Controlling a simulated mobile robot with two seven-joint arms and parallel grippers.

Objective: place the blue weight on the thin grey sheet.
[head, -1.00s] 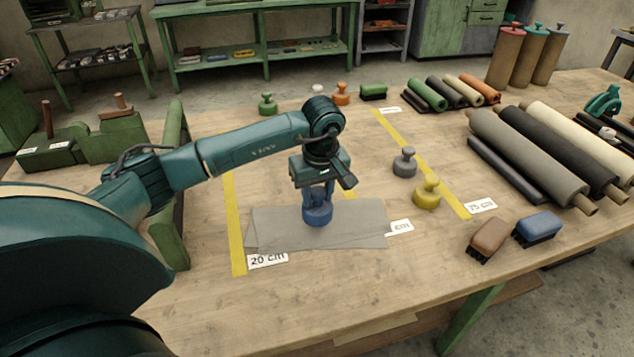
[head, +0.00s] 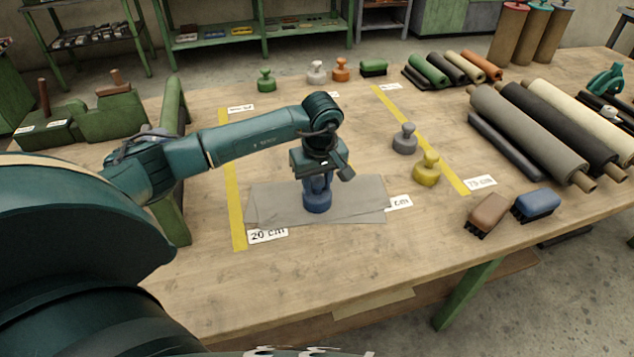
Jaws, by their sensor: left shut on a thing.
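The blue weight (head: 317,203) is in my left gripper (head: 318,184), which is shut on it and points down from above. The weight is upright over the middle front part of the thin grey sheet (head: 270,208). Its base touches the sheet or is very close to it; I cannot tell which. The sheet lies on the workbench between yellow tape lines and has uneven, overlapping edges. Part of the sheet behind the weight is hidden by the gripper. My right gripper is not in view.
A grey weight (head: 404,140) and a yellow weight (head: 427,169) stand right of the sheet. Brown (head: 488,212) and blue (head: 537,204) brushes lie at the front right, large rolls (head: 530,135) behind them. A green rail (head: 173,150) stands left. The bench (head: 290,285) in front is clear.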

